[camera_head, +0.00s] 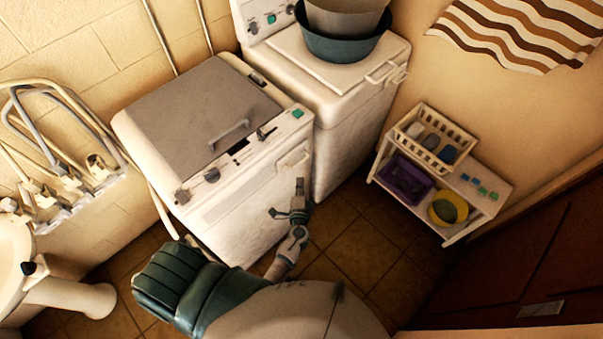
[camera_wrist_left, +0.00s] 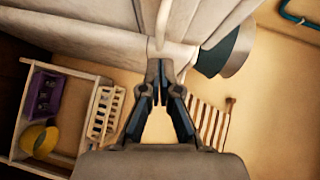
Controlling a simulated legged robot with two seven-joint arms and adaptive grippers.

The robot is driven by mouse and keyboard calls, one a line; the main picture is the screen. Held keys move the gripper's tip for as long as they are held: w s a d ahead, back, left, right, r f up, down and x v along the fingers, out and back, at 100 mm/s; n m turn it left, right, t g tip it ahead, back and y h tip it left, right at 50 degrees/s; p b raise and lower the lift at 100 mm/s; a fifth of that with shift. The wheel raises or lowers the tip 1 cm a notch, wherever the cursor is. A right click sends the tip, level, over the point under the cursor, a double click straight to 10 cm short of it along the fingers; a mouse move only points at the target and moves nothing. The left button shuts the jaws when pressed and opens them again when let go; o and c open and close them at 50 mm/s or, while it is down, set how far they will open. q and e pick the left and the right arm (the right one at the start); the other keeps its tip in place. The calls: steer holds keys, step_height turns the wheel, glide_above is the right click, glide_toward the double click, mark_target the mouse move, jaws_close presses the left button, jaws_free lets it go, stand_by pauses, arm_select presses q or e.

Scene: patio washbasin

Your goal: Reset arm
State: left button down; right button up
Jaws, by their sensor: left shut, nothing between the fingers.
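My left gripper (camera_head: 299,190) shows in the head view in front of the white washing machine (camera_head: 245,215) with the grey lid, near its front right edge. In the left wrist view its dark fingers (camera_wrist_left: 160,72) meet at the tips, with nothing held between them. A pale machine surface lies beyond the fingertips; I cannot tell whether they touch it. My right gripper is in neither view.
A second white machine (camera_head: 345,100) carries stacked basins (camera_head: 340,47). A small shelf (camera_head: 455,180) at right holds a cream basket (camera_head: 411,143), a purple crate (camera_head: 398,184) and a yellow bowl (camera_head: 438,213). A washbasin (camera_head: 12,265) stands at left. Tiled floor (camera_head: 355,245) is clear before the shelf.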

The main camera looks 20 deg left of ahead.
arm_select(q)
steer(key=f+v, duration=0.1)
steer(key=v, duration=0.4)
steer(key=s+d+f+n+g+h+b, duration=0.1)
steer(key=s+f+g+h, duration=0.3)
steer(key=f, duration=0.6)
steer(key=s+f+n+g+y+b, duration=0.1)
steer(key=s+f, duration=0.5)
steer(key=f, duration=0.5)
steer(key=s+d+f+n+g+h+b, duration=0.1)
steer(key=s+f+g+h, duration=0.3)
steer(key=f, duration=0.6)
steer(key=s+a+f+n+g, duration=0.1)
steer(key=s+f, duration=0.3)
steer(key=s, duration=0.4)
steer(key=s+a+f+n+g+b, duration=0.1)
steer(key=s+a+f+n+g, duration=0.1)
steer(key=s+f, duration=0.3)
steer(key=s+a+f+n+g+b, duration=0.1)
steer(key=s+f, duration=0.4)
steer(key=s, duration=0.7)
steer(key=shift+a+f+n+g+y, duration=0.3)
steer(key=shift+a+n+g, duration=0.2)
steer(key=shift+a+n, duration=0.6)
steer(key=shift+s+d, duration=0.1)
steer(key=shift+s, duration=0.05)
